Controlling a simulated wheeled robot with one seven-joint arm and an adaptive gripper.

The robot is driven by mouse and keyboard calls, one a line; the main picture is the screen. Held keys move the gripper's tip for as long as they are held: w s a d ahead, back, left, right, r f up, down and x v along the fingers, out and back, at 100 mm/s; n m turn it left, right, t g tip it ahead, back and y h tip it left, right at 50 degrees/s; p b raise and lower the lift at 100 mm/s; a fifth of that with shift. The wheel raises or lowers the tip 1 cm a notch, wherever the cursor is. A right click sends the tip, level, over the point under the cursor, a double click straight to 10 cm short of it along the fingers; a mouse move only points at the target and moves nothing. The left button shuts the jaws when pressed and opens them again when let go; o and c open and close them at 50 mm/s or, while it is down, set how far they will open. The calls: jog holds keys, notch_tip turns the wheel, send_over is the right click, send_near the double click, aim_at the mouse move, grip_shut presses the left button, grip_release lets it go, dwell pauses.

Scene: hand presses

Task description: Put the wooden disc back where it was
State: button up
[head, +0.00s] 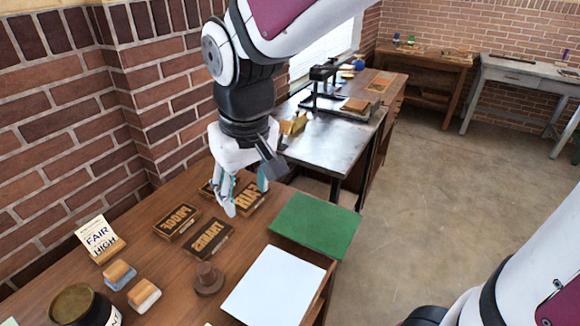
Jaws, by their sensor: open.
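A round brown wooden-looking piece (208,281), a flat disc with a raised knob, stands on the brown wooden table (180,262) in front of the type blocks. It is the only disc-like thing that I can make out on this table. My gripper (245,195) points down over the back of the table, beside and above the type block with mirrored letters (250,199). Its fingers are apart, and I see nothing held. It is behind and to the right of the brown disc, clear of it. My gripper partly hides the blocks beneath it.
More type blocks (177,222) (208,240) lie nearby. A green pad (315,224) and white paper (273,286) are at the right. A card (100,238), two small stamps (144,296) and a dark jar (83,307) are at the left. A metal-topped press table (325,135) stands behind.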

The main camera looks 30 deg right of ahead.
jog(key=s+d+r+m+t, duration=0.1)
jog(key=s+d+r, duration=0.2)
jog(key=s, duration=0.3)
jog(key=s+d+r+m+t, duration=0.1)
jog(key=s+d+r, duration=0.2)
jog(key=s, duration=0.3)
jog(key=shift+s+d+m+t, duration=0.15)
jog(key=shift+d+m+t, duration=0.2)
jog(key=shift+d, duration=0.45)
